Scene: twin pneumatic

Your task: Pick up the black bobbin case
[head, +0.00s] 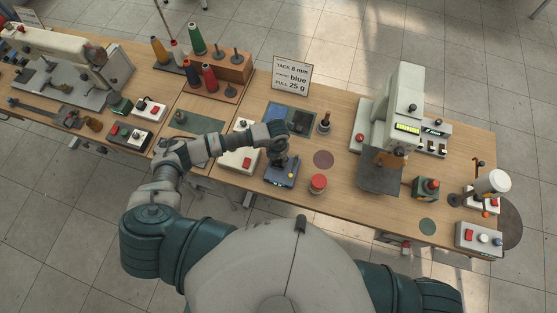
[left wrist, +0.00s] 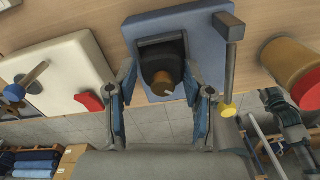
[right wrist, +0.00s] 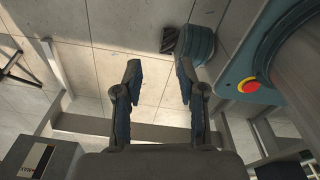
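A black case-like part (left wrist: 157,52) with a brass-coloured round end (left wrist: 163,82) sits in a dark holder on a blue fixture (left wrist: 205,40); it looks like the black bobbin case. The blue fixture (head: 281,180) also shows in the head view, at the table's front edge, with my gripper covering most of the part. My left gripper (left wrist: 160,80) is open, its fingers on either side of the black part. I cannot tell whether they touch it. My right gripper (right wrist: 158,78) is open and empty, over the floor and off the table.
A lever with a yellow tip (left wrist: 229,75) stands close right of the left fingers. A white box with a red button (head: 238,158) is left of the fixture, a red button (head: 318,183) right. A sign (head: 292,79) stands behind. A sewing machine (head: 402,110) is farther right.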

